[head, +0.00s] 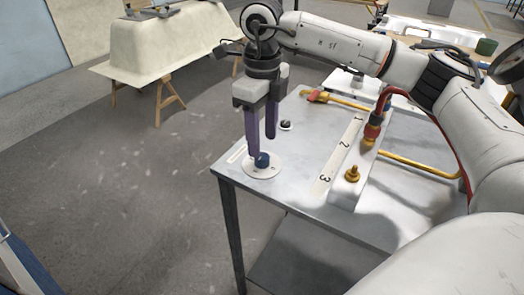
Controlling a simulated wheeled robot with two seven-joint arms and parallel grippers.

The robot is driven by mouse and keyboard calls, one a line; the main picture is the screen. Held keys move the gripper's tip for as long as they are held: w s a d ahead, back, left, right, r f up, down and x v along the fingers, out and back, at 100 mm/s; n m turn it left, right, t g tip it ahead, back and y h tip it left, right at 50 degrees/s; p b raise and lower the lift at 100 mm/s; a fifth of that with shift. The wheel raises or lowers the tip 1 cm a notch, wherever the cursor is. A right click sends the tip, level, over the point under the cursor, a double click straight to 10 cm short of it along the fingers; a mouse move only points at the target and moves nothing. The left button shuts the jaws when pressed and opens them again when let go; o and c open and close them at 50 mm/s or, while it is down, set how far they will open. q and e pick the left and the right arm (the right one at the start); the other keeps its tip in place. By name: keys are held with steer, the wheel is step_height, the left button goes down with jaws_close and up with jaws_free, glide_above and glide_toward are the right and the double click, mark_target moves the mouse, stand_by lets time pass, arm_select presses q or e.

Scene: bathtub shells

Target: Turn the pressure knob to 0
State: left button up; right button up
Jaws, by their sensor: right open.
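A blue knob (263,159) sits on a round white dial (265,171) near the left corner of the metal table; it appears to be the pressure knob. The dial markings are too small to read, so its setting cannot be told. My right gripper (262,148) points down over the knob with its two purple fingers apart. One fingertip is at the knob's left side and overlaps it in the picture; the other shows behind it. Whether either touches the knob cannot be told. My left gripper is out of view.
A small black-and-white knob (286,125) is behind the dial on the metal table (295,190). A numbered white block (343,190) with a brass fitting (352,173), a red-and-brass coupling (372,131) and yellow pipes is to the right. A cream tub shell (165,42) stands on trestles at back left.

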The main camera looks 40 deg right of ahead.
mark_target(262, 156)
steer(key=shift+f, duration=2.4)
steer(key=c, duration=1.1)
